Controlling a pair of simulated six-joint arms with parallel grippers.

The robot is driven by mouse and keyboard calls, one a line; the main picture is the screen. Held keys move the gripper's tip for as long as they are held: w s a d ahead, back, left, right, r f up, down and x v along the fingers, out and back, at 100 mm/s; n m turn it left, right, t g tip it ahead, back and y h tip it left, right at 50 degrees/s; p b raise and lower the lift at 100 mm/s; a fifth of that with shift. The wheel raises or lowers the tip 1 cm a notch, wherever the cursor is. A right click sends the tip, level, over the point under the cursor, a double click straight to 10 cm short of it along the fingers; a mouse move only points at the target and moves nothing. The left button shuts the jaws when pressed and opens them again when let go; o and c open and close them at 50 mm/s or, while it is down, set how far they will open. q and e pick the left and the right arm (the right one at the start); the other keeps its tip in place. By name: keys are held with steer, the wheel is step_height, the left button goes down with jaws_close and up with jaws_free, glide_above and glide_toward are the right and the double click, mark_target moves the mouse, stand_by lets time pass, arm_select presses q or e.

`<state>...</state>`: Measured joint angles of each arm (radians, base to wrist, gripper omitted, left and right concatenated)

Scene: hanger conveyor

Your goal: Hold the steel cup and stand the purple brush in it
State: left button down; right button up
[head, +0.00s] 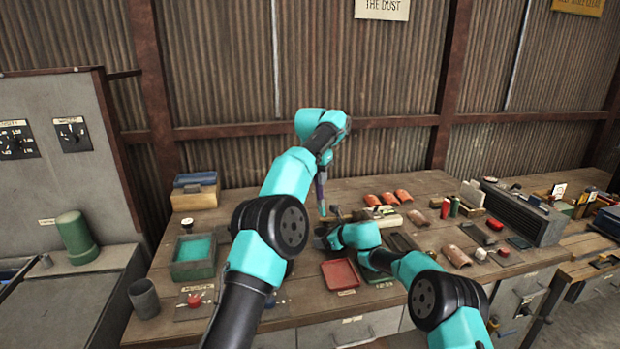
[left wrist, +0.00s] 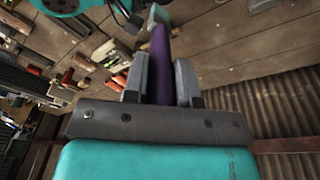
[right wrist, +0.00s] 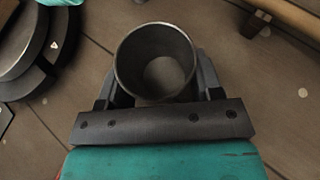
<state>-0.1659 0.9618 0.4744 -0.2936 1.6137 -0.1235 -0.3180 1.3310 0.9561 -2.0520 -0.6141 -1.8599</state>
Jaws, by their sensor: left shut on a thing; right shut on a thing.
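The purple brush (head: 320,190) hangs from my left gripper (head: 323,172), tip downward, above the bench. In the left wrist view, its purple handle (left wrist: 159,52) is between the two shut fingers (left wrist: 160,85), with a pale grey-green end beyond. My right gripper (right wrist: 157,95) is shut on the steel cup (right wrist: 124,75), which is upright with its mouth open toward the camera. The cup looks empty inside. In the head view, my right gripper (head: 328,236) is low over the bench below the brush, and the cup is mostly hidden by the arm.
A red tray (head: 340,274) lies in front of my right gripper. A green box (head: 194,257) and a grey cylindrical container (head: 144,298) stand at the left. Several orange curved pieces (head: 388,198) and a dark ribbed unit (head: 520,215) are to the right. The corrugated wall rises behind the bench.

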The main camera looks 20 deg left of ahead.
arm_select(q)
steer(key=shift+f, duration=0.2)
stand_by(0.3)
step_height(320, 180, down, 10)
steer(key=shift+r, duration=0.2)
stand_by(1.1)
steer(key=c, duration=0.8)
jaws_free()
steer(key=shift+c, duration=0.2)
steer(key=shift+r, duration=0.1)
step_height(320, 180, up, 12)
steer(key=s, duration=0.1)
steer(key=shift+s+a, duration=0.3)
steer(key=shift+a, duration=0.1)
steer(key=shift+f, duration=0.2)
arm_select(e)
steer(key=o, duration=0.8)
